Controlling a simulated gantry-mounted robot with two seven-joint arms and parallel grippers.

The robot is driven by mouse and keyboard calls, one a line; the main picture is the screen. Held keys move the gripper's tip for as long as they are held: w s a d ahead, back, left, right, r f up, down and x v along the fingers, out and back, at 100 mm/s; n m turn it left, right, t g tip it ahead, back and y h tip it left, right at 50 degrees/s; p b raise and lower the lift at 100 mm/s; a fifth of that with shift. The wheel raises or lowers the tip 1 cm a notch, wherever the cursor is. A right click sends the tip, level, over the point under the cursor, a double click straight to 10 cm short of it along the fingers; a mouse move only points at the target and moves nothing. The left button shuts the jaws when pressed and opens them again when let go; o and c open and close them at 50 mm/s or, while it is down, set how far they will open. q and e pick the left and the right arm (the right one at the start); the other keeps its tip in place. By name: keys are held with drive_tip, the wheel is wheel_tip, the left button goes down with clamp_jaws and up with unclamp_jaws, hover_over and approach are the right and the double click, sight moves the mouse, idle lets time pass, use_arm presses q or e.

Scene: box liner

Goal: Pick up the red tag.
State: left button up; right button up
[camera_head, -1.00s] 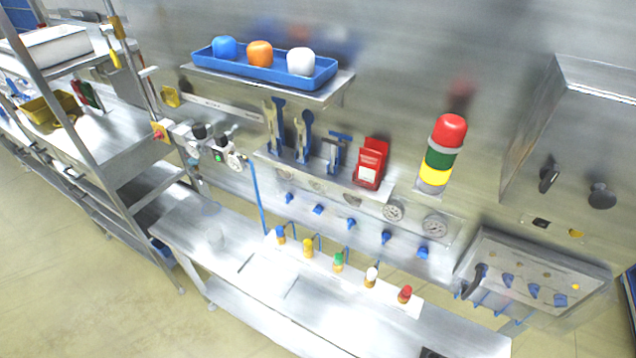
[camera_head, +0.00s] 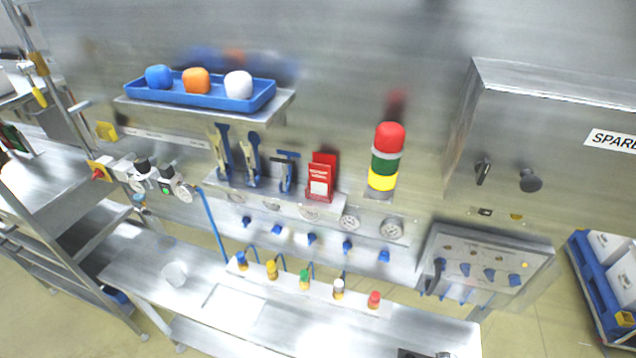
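The red tag (camera_head: 320,180) is a red piece with a white label. It stands upright at the right end of a small metal shelf (camera_head: 265,192) on the wall panel, beside several blue-handled tools. A stack light (camera_head: 386,157) in red, green and yellow stands just to its right. Neither of my grippers is in view.
A blue tray (camera_head: 205,98) with blue, orange and white pieces sits on an upper shelf. Several coloured knobs (camera_head: 304,280) line the bench (camera_head: 240,308) below. A grey cabinet (camera_head: 560,140) juts out at right. Blue crates (camera_head: 600,290) stand at far right.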

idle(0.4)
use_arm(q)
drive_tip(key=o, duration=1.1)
